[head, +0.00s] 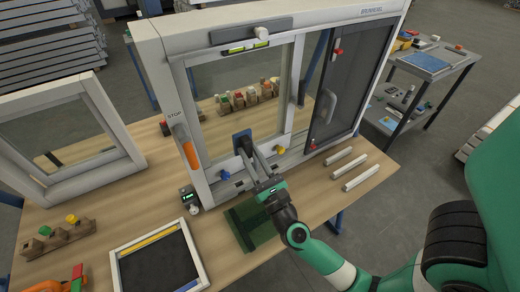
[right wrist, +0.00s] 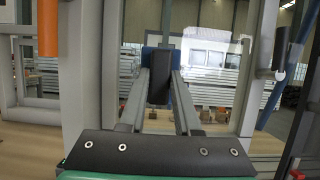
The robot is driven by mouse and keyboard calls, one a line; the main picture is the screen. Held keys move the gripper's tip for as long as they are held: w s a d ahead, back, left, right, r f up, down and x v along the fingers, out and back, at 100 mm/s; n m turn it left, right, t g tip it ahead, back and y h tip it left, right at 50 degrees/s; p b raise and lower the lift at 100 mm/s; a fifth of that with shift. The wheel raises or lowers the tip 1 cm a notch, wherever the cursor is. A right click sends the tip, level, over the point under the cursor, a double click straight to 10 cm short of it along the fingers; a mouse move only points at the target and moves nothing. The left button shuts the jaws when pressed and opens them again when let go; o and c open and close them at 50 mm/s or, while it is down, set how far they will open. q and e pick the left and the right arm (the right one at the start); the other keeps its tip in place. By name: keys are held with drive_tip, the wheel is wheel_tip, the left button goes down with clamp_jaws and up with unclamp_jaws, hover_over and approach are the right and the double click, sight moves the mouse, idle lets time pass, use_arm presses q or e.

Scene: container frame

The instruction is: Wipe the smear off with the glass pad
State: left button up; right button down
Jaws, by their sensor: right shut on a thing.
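The glass pad (head: 240,135) is a small dark blue block at the lower part of the framed window pane (head: 215,90). My right gripper (head: 247,150) is shut on it. In the right wrist view the blue pad (right wrist: 148,54) has a black grip between my fingertips (right wrist: 160,78) and is upright by the glass. I cannot tell whether it touches. A pale, hazy patch (right wrist: 215,55) shows on the glass right of the pad in that view; it may be the smear or a reflection. No clear smear shows in the head view. My left gripper is out of view.
The white frame (head: 163,85) stands upright on the wooden table, with an orange handle (head: 190,155) at left and a dark panel (head: 335,90) at right.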

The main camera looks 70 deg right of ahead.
drive_tip(key=w+d, duration=0.4)
drive_tip(key=shift+w, duration=0.25)
drive_tip(key=shift+w+d+b, duration=0.35)
drive_tip(key=shift+w+d, duration=0.35)
drive_tip(key=shift+d, duration=0.05)
idle(0.9)
drive_tip(key=shift+s+d, duration=1.4)
drive_tip(key=shift+s, duration=0.05)
drive_tip(key=shift+w, duration=0.1)
drive_tip(key=shift+w+a, duration=1.35)
drive_tip(key=shift+a, duration=0.1)
